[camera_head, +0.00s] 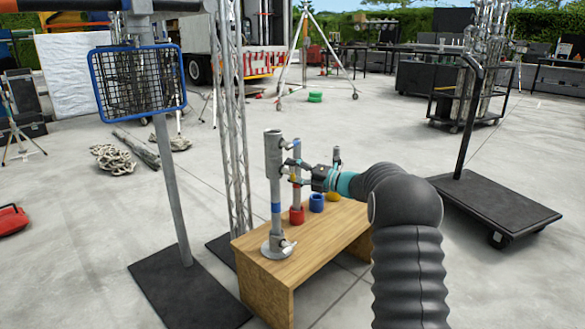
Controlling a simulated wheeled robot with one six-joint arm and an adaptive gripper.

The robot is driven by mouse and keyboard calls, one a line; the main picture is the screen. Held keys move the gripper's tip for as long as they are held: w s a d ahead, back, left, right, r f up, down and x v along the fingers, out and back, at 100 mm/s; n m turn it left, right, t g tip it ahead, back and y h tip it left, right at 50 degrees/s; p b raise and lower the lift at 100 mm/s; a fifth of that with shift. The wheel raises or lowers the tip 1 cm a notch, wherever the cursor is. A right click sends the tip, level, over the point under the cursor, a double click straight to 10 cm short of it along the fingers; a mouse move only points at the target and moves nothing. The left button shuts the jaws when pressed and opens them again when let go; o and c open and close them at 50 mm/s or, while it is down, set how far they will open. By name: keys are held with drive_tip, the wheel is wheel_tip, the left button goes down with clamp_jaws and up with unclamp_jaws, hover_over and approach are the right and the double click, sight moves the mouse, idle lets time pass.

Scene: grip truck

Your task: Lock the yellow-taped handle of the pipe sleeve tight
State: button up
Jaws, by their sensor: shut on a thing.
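The grey pipe sleeve (274,158) sits high on an upright pipe with a blue band (276,208), standing on a round base on the wooden bench. Its yellow-taped handle (293,178) is a small patch at the sleeve's right side, partly hidden by my fingers. Another small handle with a blue end (291,143) sticks out higher up. My gripper (295,171) reaches in from the right, its dark fingers closed around the yellow-taped handle beside the sleeve. The fingers are small here, so the exact contact and handle angle are hard to tell.
The wooden bench (330,235) also carries a thinner pipe in a red holder (296,214), a blue ring holder (316,203) and a yellow one (333,196). A truss tower (233,130) stands close behind left. A flat cart (490,205) is at right.

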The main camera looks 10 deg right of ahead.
drive_tip(key=m+p, duration=0.3)
drive_tip(key=m, duration=0.2)
drive_tip(key=shift+m, duration=0.4)
drive_tip(key=m+p, duration=0.4)
drive_tip(key=m, duration=0.1)
drive_tip(key=shift+f, duration=0.2)
drive_tip(key=m+p, duration=0.1)
drive_tip(key=m, duration=0.1)
drive_tip(key=m+p, duration=0.1)
drive_tip(key=m, duration=0.1)
drive_tip(key=shift+s+a+f+m, duration=0.1)
drive_tip(key=shift+s+f+m, duration=0.1)
drive_tip(key=shift+m, duration=0.2)
drive_tip(key=shift+f+m, duration=0.1)
drive_tip(key=shift+m, duration=1.8)
drive_tip(key=o, duration=1.2)
